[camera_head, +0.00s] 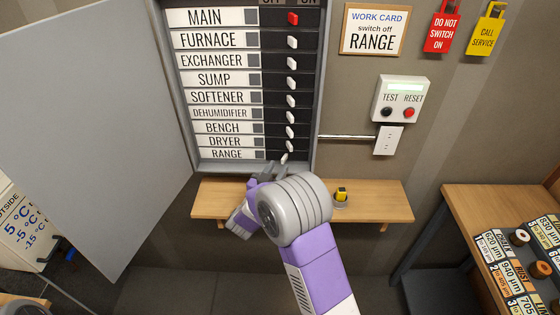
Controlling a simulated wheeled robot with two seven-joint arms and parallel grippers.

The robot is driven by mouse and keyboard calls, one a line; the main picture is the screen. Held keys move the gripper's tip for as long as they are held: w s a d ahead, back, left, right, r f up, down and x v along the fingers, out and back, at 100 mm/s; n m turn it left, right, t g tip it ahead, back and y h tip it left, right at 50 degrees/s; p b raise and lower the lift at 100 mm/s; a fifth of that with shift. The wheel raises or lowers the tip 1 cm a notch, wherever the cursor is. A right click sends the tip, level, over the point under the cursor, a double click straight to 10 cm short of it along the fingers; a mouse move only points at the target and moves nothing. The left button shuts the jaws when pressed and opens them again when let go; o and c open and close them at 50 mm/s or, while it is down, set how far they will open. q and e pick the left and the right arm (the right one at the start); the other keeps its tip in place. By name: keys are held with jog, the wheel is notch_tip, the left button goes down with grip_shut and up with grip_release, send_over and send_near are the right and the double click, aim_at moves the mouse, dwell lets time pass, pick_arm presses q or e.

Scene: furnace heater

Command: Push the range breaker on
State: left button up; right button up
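The breaker panel (318,90) is open, with a column of labelled switches. The RANGE label (227,154) is in the bottom row, and its white range breaker lever (284,158) sits a little left of the levers above it and looks tilted. OFF is marked on the left at the top and ON on the right, both partly cut off. My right gripper (268,170) is at the panel's bottom edge, just below and left of that lever. Its wrist hides part of it, so I cannot tell its opening or whether it touches the lever. My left gripper is out of view.
The panel's grey door (85,120) stands open at left. A wooden shelf (380,203) below the panel holds a small yellow-and-black item (342,194). A work card (373,32) reads "switch off RANGE". A test/reset box (402,98) and outlet (388,140) are at right.

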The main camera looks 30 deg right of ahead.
aim_at(282, 161)
jog(key=shift+x, duration=1.9)
jog(key=shift+w, duration=0.1)
grip_shut()
